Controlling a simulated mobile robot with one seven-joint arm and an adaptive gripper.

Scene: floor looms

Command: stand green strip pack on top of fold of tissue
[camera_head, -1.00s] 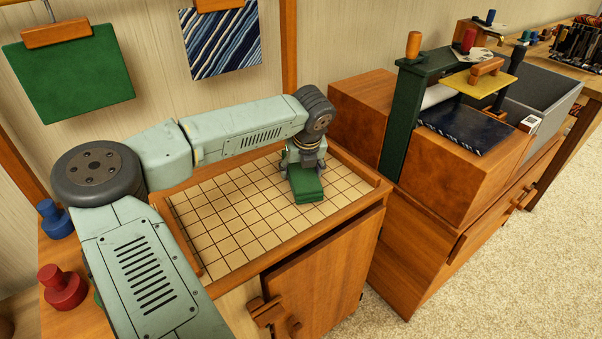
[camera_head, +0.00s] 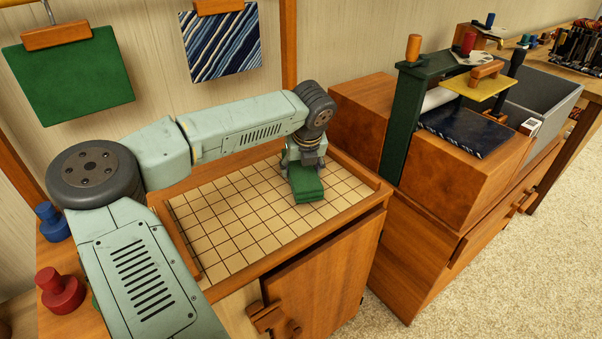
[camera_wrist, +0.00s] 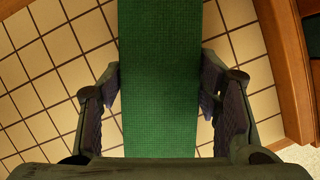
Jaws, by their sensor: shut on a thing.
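The green strip pack (camera_head: 308,190) is a flat green block at the right part of the gridded tray. My gripper (camera_head: 303,163) is above it and shut on it. In the wrist view the pack (camera_wrist: 160,70) runs as a long green band between the two fingers of my gripper (camera_wrist: 160,88), one on each side. The pack is low over the tiled surface; whether it touches that surface I cannot tell. I cannot make out a fold of tissue in either view; anything beneath the pack is hidden.
The gridded tray (camera_head: 215,232) has a raised wooden rim (camera_head: 350,205) and is clear left of the pack. A wooden unit with a dark green post (camera_head: 402,125) stands to the right. Red (camera_head: 60,290) and blue (camera_head: 52,222) knobbed pieces are at left.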

